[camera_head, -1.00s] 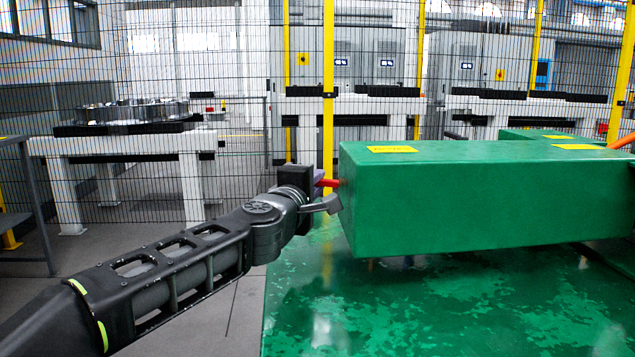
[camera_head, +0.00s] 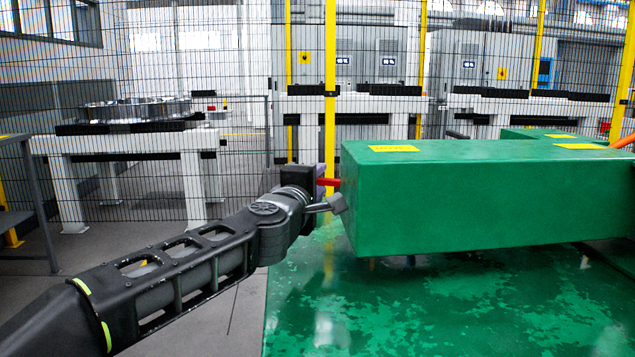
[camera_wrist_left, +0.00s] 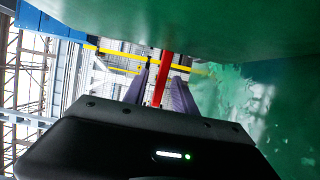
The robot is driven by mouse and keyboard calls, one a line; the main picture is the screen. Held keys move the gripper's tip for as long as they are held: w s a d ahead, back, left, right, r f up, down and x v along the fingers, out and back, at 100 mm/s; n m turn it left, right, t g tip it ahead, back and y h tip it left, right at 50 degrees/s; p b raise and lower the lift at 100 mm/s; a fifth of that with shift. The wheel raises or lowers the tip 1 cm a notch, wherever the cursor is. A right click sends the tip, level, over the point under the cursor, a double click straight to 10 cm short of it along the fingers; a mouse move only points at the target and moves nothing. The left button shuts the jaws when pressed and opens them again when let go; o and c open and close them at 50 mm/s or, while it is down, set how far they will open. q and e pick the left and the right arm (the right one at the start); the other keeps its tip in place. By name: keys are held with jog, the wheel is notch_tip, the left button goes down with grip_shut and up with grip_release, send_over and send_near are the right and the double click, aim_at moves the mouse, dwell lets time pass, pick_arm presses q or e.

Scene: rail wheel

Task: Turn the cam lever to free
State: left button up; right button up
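The cam lever, a red bar (camera_head: 329,182), sticks out to the left from the end of the green box-shaped housing (camera_head: 450,205) in the head view. My left gripper (camera_head: 321,178) is at the lever, just left of the housing's end face. In the left wrist view, the red lever (camera_wrist_left: 164,78) lies between the two purple fingers of my left gripper (camera_wrist_left: 161,84). The fingers stand apart, with narrow gaps seen beside the lever, so they look open around it. Whether either finger touches it is hard to tell. My right gripper is out of view.
Yellow labels (camera_head: 394,149) lie on the housing's top. A glossy green surface (camera_head: 440,305) extends below it. Behind are a mesh fence with yellow posts (camera_head: 330,80) and a white bench (camera_head: 125,143). Grey floor is free at left.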

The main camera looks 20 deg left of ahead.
pick_arm(q)
jog(key=shift+s, duration=0.1)
jog(key=s, duration=0.7)
jog(key=shift+s, duration=0.35)
